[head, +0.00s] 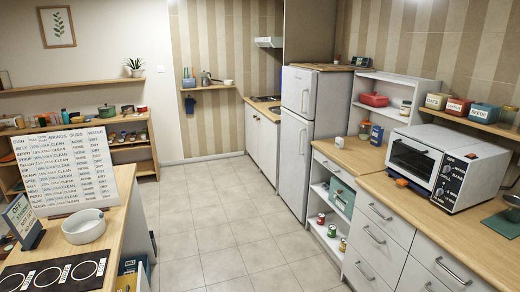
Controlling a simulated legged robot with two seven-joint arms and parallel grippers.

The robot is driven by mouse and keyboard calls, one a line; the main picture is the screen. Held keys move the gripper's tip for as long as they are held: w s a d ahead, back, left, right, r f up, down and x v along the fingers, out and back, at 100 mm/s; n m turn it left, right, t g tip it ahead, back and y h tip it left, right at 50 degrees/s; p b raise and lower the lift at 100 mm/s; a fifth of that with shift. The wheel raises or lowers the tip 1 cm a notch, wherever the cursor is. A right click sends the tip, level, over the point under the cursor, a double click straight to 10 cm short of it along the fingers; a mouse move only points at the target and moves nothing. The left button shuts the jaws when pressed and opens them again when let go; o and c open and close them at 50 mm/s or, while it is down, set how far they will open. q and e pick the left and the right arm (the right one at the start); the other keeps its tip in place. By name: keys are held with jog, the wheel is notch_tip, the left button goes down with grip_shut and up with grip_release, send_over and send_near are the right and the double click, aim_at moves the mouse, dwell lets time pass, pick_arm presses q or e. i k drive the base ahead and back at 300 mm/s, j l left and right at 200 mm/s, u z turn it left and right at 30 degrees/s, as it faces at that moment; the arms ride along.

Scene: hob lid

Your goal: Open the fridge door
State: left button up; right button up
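The fridge is tall and pale grey and stands past the middle of the room, right of centre in the head view. It has a short upper door (298,92) and a long lower door (292,165). Both doors look shut. A vertical handle (304,101) shows on the upper door, and another handle (302,148) shows on the lower door. Neither of my grippers is in view, and the fridge is some distance away across the floor.
The tiled floor (215,245) is clear up to the fridge. A wooden counter with a white bowl (84,226) and a text board (65,170) stands at left. Drawers (378,240) with a toaster oven (414,160) line the right. An open shelf unit (325,222) stands nearer than the fridge.

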aim_at(297, 132)
jog(key=i, duration=3.5)
jog(key=i+z, duration=0.15)
jog(key=i, duration=0.6)
jog(key=i+j, duration=0.2)
jog(key=i, duration=0.55)
